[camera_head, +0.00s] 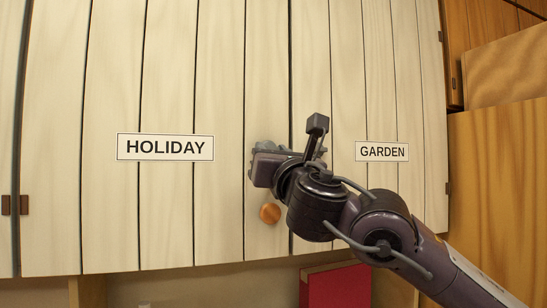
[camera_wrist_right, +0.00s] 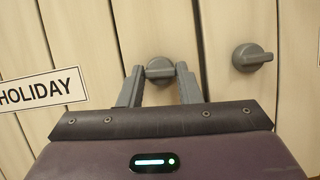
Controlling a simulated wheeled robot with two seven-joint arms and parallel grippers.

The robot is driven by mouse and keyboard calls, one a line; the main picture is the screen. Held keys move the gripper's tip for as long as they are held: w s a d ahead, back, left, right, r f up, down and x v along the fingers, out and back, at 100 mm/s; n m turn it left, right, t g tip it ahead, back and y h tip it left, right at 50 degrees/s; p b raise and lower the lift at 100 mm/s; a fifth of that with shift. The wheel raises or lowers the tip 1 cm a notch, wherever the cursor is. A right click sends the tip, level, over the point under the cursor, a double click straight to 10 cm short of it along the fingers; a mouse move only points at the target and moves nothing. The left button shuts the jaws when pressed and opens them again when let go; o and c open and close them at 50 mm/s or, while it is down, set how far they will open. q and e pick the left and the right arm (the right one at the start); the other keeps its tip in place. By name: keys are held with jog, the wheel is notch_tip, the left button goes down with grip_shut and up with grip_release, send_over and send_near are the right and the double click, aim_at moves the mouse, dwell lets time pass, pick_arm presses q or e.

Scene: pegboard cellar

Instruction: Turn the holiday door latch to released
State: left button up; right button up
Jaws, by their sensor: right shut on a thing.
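The holiday door (camera_head: 220,80) is pale planked wood with a HOLIDAY sign (camera_head: 166,147), also seen in the right wrist view (camera_wrist_right: 40,90). Its grey latch (camera_wrist_right: 159,64) has a round base and a bar grip lying roughly level in the wrist view. My right gripper (camera_wrist_right: 159,80) has its two fingers on either side of that grip and is shut on it. In the head view my right gripper (camera_head: 258,165) covers most of the latch; only a grey edge (camera_head: 264,145) shows above it. My left gripper is not in view.
The garden door (camera_head: 385,90) with its GARDEN sign (camera_head: 382,151) is on the right; its similar grey latch (camera_wrist_right: 252,57) is beside my gripper. A round wooden knob (camera_head: 270,213) sits just below my gripper. A red object (camera_head: 335,287) is below the doors.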

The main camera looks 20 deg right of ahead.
jog(key=m+g+h+b, duration=0.1)
jog(key=m+g+h, duration=0.1)
jog(key=m, duration=0.5)
jog(key=m+g+h+b, duration=0.1)
jog(key=m+h+b, duration=0.1)
jog(key=m, duration=0.5)
jog(key=m+g+h+b, duration=0.2)
jog(key=m, duration=0.5)
jog(key=shift+a+r+g, duration=0.3)
jog(key=shift+a+r, duration=0.1)
jog(key=o, duration=1)
jog(key=shift+d, duration=0.1)
jog(key=shift+b+v, duration=2)
jog(key=shift+v, duration=1.9)
